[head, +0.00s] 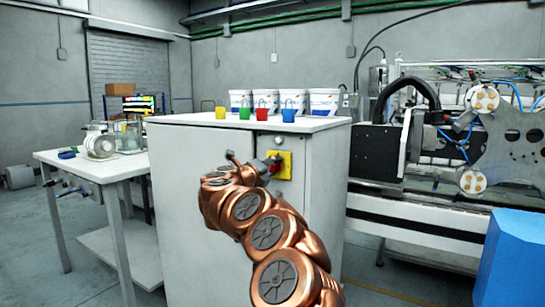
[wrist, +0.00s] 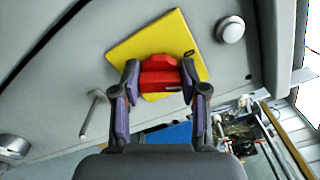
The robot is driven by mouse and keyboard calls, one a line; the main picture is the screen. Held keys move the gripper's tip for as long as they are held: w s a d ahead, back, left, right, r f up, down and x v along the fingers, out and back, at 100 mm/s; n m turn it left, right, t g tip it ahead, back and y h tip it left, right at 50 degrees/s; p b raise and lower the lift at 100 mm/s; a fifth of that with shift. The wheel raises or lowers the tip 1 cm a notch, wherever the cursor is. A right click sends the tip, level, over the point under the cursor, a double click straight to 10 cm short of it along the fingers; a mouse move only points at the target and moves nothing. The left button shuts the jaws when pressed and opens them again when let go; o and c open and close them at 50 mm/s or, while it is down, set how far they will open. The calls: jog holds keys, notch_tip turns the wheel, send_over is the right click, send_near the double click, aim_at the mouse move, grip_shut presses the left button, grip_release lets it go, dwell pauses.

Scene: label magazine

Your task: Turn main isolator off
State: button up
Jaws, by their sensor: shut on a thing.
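The main isolator is a red rotary knob (wrist: 160,72) on a square yellow plate (wrist: 182,32), fixed to the front of the grey cabinet (head: 190,185). In the wrist view my gripper (wrist: 160,82) has one finger on each side of the red knob and is shut on it. In the head view my gripper (head: 270,164) reaches the yellow plate (head: 286,166) from the left and covers part of it. The knob is mostly hidden there. In the wrist view the plate looks tilted. I cannot read any marking on it.
A round pale button (wrist: 230,30) sits beside the plate. A bent metal handle (wrist: 92,115) sticks out from the cabinet. Coloured padlocks (head: 262,112) and white tubs (head: 292,100) stand on top. A white table (head: 95,165) is at left, a machine (head: 440,130) at right.

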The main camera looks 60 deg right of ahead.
jog(key=n+p, duration=0.4)
jog(key=shift+r+n+p, duration=0.1)
jog(key=shift+n+p, duration=0.2)
jog(key=shift+p, duration=0.05)
jog(key=shift+n+p, duration=0.5)
jog(key=shift+f, duration=0.2)
jog(key=o, duration=1.2)
jog(key=shift+c, duration=0.2)
jog(key=a, duration=1.2)
jog(key=shift+s, duration=0.25)
